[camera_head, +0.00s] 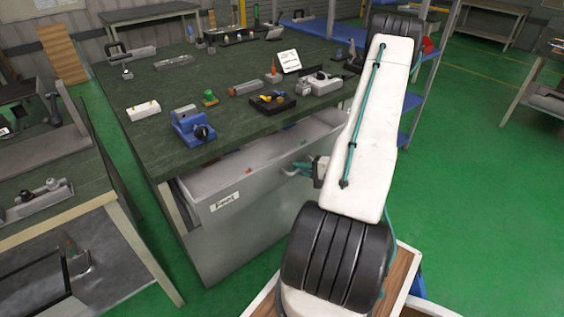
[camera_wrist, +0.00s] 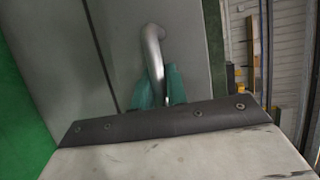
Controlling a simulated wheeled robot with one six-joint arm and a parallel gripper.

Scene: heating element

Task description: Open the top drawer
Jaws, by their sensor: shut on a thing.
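The grey top drawer (camera_head: 262,190) is under the green-topped workbench and stands pulled out. Its inside shows, with small orange things in it and a white label on its front. The curved silver handle (camera_wrist: 152,45) is on the drawer's grey front (camera_wrist: 190,40) in the wrist view. My gripper (camera_head: 300,171) is at the drawer front in the head view. Its teal fingers (camera_wrist: 160,88) are closed around one end of the handle in the wrist view. The rest of the handle is mostly hidden by the gripper in the head view.
The workbench top (camera_head: 150,85) holds a blue vise (camera_head: 192,127), a white block (camera_head: 143,110) and several tools. Another bench (camera_head: 50,190) stands at the left. A blue shelf rack (camera_head: 412,100) is behind my arm. Green floor is free at the right.

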